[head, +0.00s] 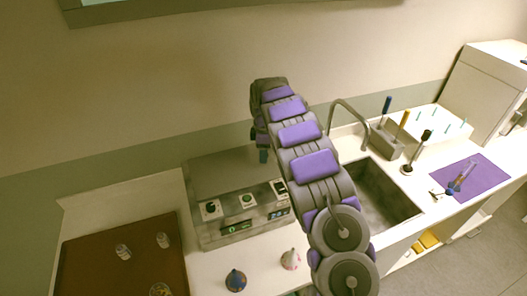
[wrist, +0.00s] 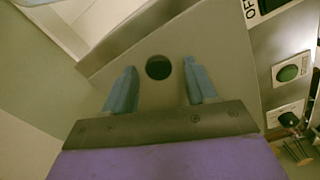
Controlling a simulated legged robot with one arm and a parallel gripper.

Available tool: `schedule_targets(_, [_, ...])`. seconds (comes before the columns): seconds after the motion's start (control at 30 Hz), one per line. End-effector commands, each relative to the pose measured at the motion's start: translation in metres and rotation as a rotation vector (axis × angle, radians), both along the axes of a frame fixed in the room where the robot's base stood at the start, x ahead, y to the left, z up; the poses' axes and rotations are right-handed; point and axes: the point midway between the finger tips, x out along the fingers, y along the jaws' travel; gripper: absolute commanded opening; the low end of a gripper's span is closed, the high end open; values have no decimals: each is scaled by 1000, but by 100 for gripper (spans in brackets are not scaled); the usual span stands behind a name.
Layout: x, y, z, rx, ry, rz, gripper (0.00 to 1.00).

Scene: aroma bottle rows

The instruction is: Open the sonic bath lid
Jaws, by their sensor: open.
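The sonic bath is a grey metal box with a front control panel (head: 244,212) of knobs and small lit displays, left of the sink in the head view. Its flat grey lid (head: 215,172) looks shut. My gripper (head: 263,156) is over the lid's back right part, with blue fingers pointing down. In the wrist view my gripper (wrist: 160,82) is open, its two blue fingers spread apart. A dark round spot (wrist: 158,67) on the grey surface (wrist: 215,50) shows between the fingertips; I cannot tell whether it is a knob or a hole. The fingers appear empty.
A brown tray (head: 85,262) with small glass jars is at the left. Two small flasks (head: 236,280) (head: 290,259) stand before the bath. The sink (head: 385,197) with its tap, a tool holder (head: 386,140) and a purple mat (head: 470,177) are at the right.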

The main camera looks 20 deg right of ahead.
Motion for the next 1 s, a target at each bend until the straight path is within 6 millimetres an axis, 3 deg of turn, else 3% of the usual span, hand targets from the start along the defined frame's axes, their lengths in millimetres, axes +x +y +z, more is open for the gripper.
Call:
schedule_targets(0.2, [0, 0, 0, 0, 0, 0, 56])
schedule_targets(0.8, [2, 1, 0, 0, -1, 1, 0])
schedule_targets(1.0, [2, 2, 0, 0, -2, 1, 0])
